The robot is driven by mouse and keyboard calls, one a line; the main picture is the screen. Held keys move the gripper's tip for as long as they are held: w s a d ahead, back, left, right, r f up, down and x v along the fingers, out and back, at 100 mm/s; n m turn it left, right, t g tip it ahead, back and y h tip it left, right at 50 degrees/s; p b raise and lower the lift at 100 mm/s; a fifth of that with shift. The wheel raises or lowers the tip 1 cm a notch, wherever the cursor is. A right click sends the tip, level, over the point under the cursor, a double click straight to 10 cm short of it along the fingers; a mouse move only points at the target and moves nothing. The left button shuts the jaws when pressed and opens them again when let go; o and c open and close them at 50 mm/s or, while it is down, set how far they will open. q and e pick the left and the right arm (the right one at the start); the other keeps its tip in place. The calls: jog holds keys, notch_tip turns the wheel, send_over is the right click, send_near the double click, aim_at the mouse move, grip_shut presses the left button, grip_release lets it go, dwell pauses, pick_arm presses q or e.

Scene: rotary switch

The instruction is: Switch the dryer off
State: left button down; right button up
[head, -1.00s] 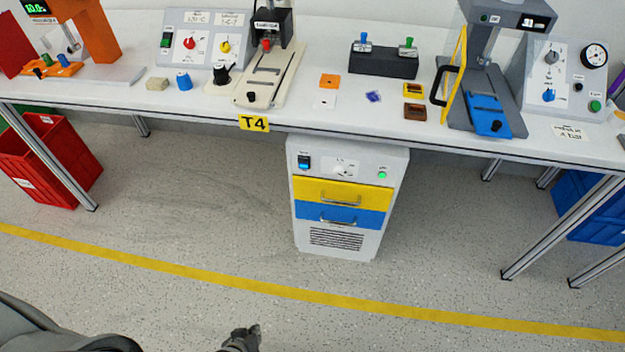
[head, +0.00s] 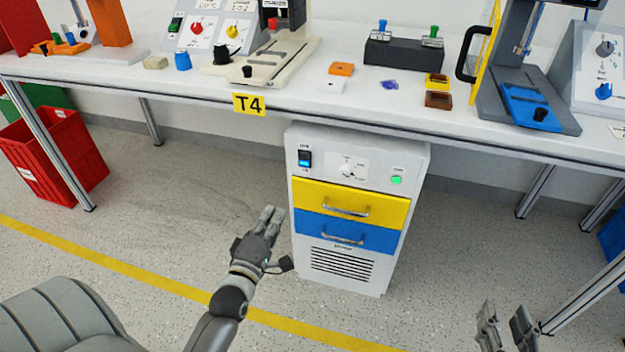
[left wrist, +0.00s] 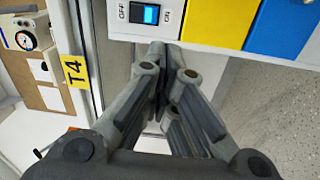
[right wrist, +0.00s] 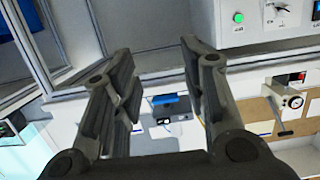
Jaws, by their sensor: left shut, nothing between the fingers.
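The dryer is a white cabinet (head: 360,265) under the bench, with a yellow drawer (head: 352,203) and a blue drawer (head: 345,232). Its rocker switch (head: 305,159) is black with a blue-lit part, at the upper left of the front panel. In the left wrist view the switch (left wrist: 145,14) sits between OFF and ON labels, its blue part lit. My left gripper (head: 270,214) is shut and empty, left of the cabinet and lower than the switch, apart from it. My right gripper (head: 506,326) is open and empty at the lower right.
A dial (head: 347,170) and a lit green button (head: 396,180) share the dryer's panel. The bench edge with the T4 label (head: 249,104) overhangs above. A red crate (head: 55,160) stands at the left. The floor before the dryer is clear.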

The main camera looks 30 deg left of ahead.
pick_arm(q)
notch_tip(320, 180, up, 3)
jog(key=shift+w+d+f+n+t+y+b, duration=0.15)
jog(key=shift+n+t+y+b, duration=0.2)
jog(key=shift+n, duration=0.25)
pick_arm(e)
jog(key=r, duration=0.2)
jog(key=d+r, duration=0.1)
jog(key=shift+s+t, duration=0.35)
jog(key=shift+t, duration=0.05)
pick_arm(q)
jog(key=b, duration=0.2)
send_near(304, 160)
jog(key=a, duration=0.2)
jog(key=x, duration=0.2)
jog(key=b+x, duration=0.1)
jog(key=x, duration=0.3)
jog(key=shift+r+b, duration=0.3)
jog(key=shift+w+a, duration=0.1)
jog(key=shift+w, duration=0.25)
pick_arm(e)
jog(key=s+r+t+y, duration=0.3)
jog(key=r+t, duration=0.6)
jog(key=r, duration=0.5)
jog(key=shift+s+a+r+t, duration=0.3)
jog(key=shift+s+a+r, duration=0.15)
jog(key=shift+s, duration=0.2)
